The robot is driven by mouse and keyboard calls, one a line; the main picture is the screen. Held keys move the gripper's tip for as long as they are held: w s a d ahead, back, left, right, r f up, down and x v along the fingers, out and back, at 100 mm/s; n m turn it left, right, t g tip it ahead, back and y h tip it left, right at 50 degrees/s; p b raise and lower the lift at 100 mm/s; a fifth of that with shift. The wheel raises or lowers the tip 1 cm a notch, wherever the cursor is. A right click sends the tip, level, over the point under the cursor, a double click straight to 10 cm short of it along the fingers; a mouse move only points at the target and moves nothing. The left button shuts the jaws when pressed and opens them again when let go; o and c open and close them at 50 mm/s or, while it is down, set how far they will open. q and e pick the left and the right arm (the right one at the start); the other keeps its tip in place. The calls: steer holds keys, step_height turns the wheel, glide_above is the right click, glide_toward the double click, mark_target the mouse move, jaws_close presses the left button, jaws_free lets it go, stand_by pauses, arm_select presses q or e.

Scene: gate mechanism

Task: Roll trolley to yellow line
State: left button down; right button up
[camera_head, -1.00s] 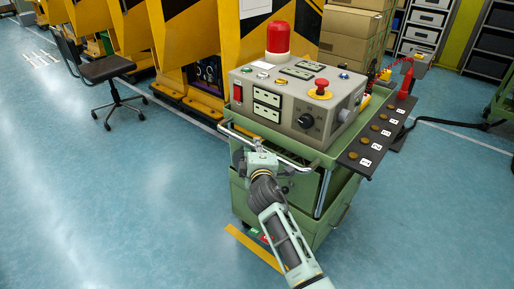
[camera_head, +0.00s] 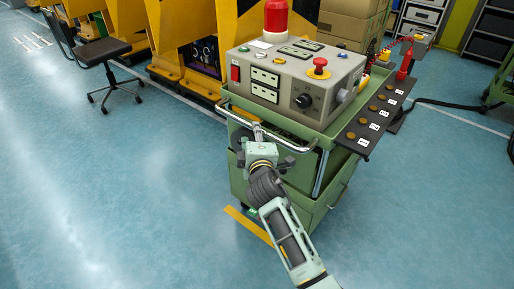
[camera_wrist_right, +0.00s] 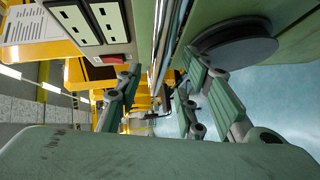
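The green trolley (camera_head: 268,186) stands upright in the middle of the head view, with a grey control box (camera_head: 290,80) on top and a metal handle bar (camera_head: 300,146) along its front. A short yellow line (camera_head: 248,228) lies on the floor at the trolley's near lower edge; my right arm hides part of it. My right gripper (camera_head: 257,132) is at the handle bar's left part. In the right wrist view the right gripper (camera_wrist_right: 160,78) shows its fingers apart, with the bar running between them; I see no clear contact. My left gripper is not in view.
A black chair (camera_head: 105,52) and yellow-black machines (camera_head: 185,45) stand behind left. Cardboard boxes (camera_head: 345,25) and shelves (camera_head: 490,45) are at the back. A black cable (camera_head: 455,103) lies on the floor at right. Floor at left is clear.

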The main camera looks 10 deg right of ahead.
steer(key=s+r, duration=0.1)
steer(key=s, duration=0.6)
steer(key=shift+s+a, duration=0.3)
steer(key=shift+a, duration=0.15)
